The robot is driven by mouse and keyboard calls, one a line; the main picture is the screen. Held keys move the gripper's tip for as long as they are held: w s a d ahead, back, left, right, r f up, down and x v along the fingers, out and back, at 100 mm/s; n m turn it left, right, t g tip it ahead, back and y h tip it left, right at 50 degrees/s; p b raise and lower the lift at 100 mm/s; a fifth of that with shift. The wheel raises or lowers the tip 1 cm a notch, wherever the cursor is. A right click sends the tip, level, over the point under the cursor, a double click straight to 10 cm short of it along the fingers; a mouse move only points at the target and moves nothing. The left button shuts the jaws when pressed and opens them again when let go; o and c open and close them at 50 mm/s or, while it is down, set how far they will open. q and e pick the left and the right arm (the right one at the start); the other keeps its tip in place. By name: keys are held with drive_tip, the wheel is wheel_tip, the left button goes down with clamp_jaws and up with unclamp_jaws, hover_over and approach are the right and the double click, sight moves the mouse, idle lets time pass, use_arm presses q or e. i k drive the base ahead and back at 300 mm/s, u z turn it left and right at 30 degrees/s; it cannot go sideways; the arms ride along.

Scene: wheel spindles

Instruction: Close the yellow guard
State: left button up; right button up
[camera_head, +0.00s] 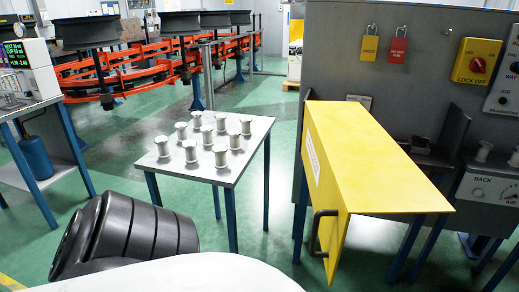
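The yellow guard (371,157) is at the right of the head view, in front of a grey machine panel (385,75). Its broad yellow sheet juts out from the panel toward me, and a narrower side face drops down at its left. A dark bar handle (316,232) is fixed low on that side face, near the front edge. A gap shows between the sheet's right edge and the machine fittings, so the guard appears to stand open. Neither of my grippers is in view, and nothing is seen touching the guard.
A small table (230,175) with several pale spools stands left of the guard, with a gap between. Padlocks and a yellow lock-off switch (476,62) are on the panel. A bench with a display (28,65) is at far left. Orange racks stand behind.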

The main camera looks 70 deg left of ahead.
sight(352, 165)
drive_tip(key=u, duration=1.75)
drive_tip(key=i, duration=1)
drive_tip(key=z, duration=1.55)
drive_tip(key=k, duration=1.35)
drive_tip(key=u, duration=0.3)
